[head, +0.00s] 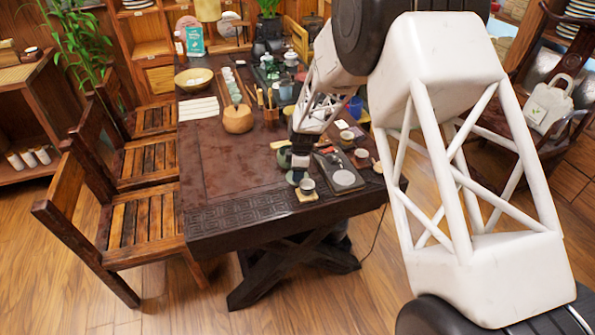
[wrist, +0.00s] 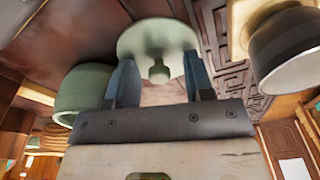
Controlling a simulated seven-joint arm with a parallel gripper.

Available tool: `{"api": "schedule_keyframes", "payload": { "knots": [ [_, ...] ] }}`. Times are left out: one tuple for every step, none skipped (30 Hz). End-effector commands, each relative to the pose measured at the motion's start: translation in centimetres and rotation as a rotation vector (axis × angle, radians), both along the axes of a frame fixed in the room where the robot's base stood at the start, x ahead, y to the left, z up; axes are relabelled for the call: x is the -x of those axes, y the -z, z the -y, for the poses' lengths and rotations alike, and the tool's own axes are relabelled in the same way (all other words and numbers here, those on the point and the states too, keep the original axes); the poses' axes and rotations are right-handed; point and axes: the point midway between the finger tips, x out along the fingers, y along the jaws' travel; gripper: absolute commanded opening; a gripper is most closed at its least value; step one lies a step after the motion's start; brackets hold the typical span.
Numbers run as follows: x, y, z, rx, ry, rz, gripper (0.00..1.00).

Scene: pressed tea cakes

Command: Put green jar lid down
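The green jar lid (wrist: 158,36) is a pale green disc with a small round knob (wrist: 158,72) facing the wrist camera. My gripper (wrist: 159,62) has its two blue fingers apart, one on each side of the knob, with a gap visible on both sides. The fingertips overlap the lid's near edge; whether they touch it is unclear. The green jar (wrist: 80,92) stands just left of the left finger. In the head view my gripper (head: 300,164) is low over the table's near right part, and the lid is small there.
A dark cup with a pale rim (wrist: 290,48) is close on the right in the wrist view. In the head view, a tray with a round grey piece (head: 343,178) lies right of the gripper. The dark table (head: 235,165) is clear on the left.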

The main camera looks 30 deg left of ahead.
Motion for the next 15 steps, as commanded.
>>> {"api": "schedule_keyframes", "payload": {
  "knots": [
    [0.0,0.0,0.0,0.000,0.000,0.000,0.47],
    [0.0,0.0,0.0,0.000,0.000,0.000,0.47],
    [0.0,0.0,0.0,0.000,0.000,0.000,0.47],
    [0.0,0.0,0.0,0.000,0.000,0.000,0.47],
    [0.0,0.0,0.0,0.000,0.000,0.000,0.47],
    [0.0,0.0,0.0,0.000,0.000,0.000,0.47],
    [0.0,0.0,0.0,0.000,0.000,0.000,0.47],
    [0.0,-0.1,0.0,0.000,0.000,0.000,0.47],
    [0.0,-0.1,0.0,0.000,0.000,0.000,0.47],
    [0.0,-0.2,0.0,0.000,0.000,0.000,0.47],
    [0.0,-0.3,0.0,0.000,0.000,0.000,0.47],
    [0.0,-0.5,0.0,0.000,0.000,0.000,0.47],
    [0.0,-0.6,0.0,0.000,0.000,0.000,0.47],
    [0.0,-0.8,0.0,0.000,0.000,0.001,0.47],
    [-0.1,-1.2,0.1,0.000,0.000,0.001,0.47]
  ]
}}
